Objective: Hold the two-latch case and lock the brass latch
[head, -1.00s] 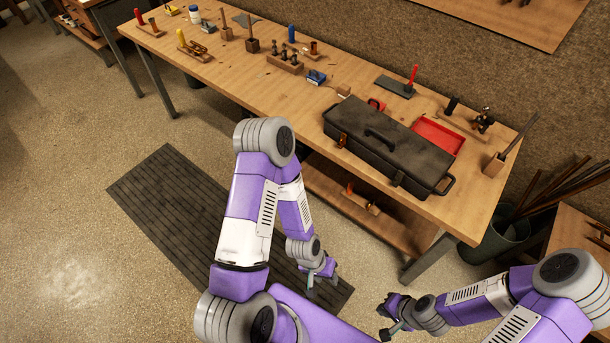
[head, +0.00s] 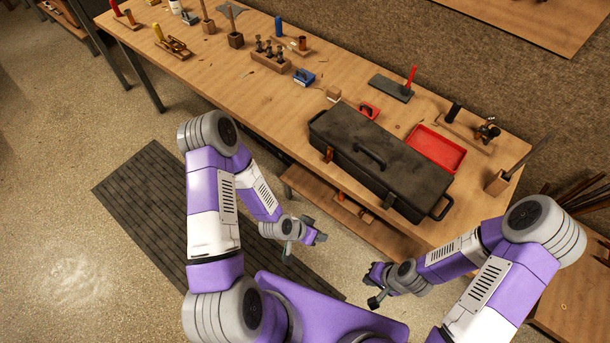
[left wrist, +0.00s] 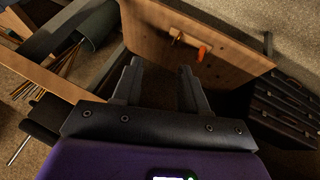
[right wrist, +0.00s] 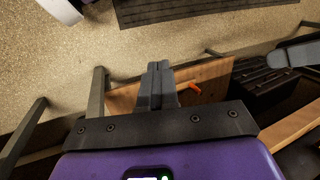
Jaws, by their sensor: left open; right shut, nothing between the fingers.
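The black two-latch case (head: 405,171) lies closed on the workbench, with a handle on its lid. A brass-orange latch (head: 328,155) is on its front near the left end. A darker latch (head: 389,201) is on the front near the right end. Whether either is locked is too small to tell. My left gripper (head: 304,240) is open and empty, below and in front of the bench edge; its spread fingers show in the left wrist view (left wrist: 158,78). My right gripper (head: 372,286) is apart from the case, in front of the bench; the right wrist view (right wrist: 158,72) shows its fingers together, empty.
The workbench (head: 245,100) has a lower shelf (head: 355,220) with an orange-handled tool. A red tray (head: 436,149) stands behind the case, and a wooden block (head: 497,182) is to its right. Several tools line the back. Open floor lies left of the dark mat (head: 150,205).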

